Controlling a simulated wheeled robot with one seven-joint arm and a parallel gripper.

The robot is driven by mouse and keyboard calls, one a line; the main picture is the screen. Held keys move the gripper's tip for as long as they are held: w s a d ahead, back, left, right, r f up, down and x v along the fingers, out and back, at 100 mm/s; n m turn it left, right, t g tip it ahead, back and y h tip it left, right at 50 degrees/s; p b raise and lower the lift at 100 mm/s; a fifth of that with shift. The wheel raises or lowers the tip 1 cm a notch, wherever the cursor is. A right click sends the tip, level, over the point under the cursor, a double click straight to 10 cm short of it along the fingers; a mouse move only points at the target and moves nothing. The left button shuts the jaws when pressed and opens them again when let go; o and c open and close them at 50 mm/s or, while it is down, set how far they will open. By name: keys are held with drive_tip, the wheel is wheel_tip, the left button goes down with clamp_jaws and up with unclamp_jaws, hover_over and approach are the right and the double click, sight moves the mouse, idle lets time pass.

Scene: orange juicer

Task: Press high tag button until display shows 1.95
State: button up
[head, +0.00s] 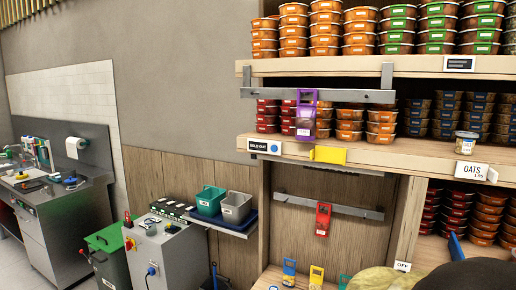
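A small white-framed tag (459,64) with a dark display sits on the front edge of the upper shelf, at the top right; its text is too small to read. A lower tag (264,146) on the middle shelf's edge reads "SOLD OUT" and has a round blue spot at its right end. A tilted white card (473,172) at the right reads "OATS" with a small number under it that I cannot read surely. A small tag (402,266) low on the right reads "OFF". I cannot make out 1.95 on any display. My gripper is not in view.
Stacked tubs fill the upper shelf (300,66) and the shelf below. A metal rail (318,96) with a purple hanging device (306,112) crosses in front. A yellow block (328,155) sticks out from the middle shelf's edge. Rounded olive and dark shapes fill the bottom right corner.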

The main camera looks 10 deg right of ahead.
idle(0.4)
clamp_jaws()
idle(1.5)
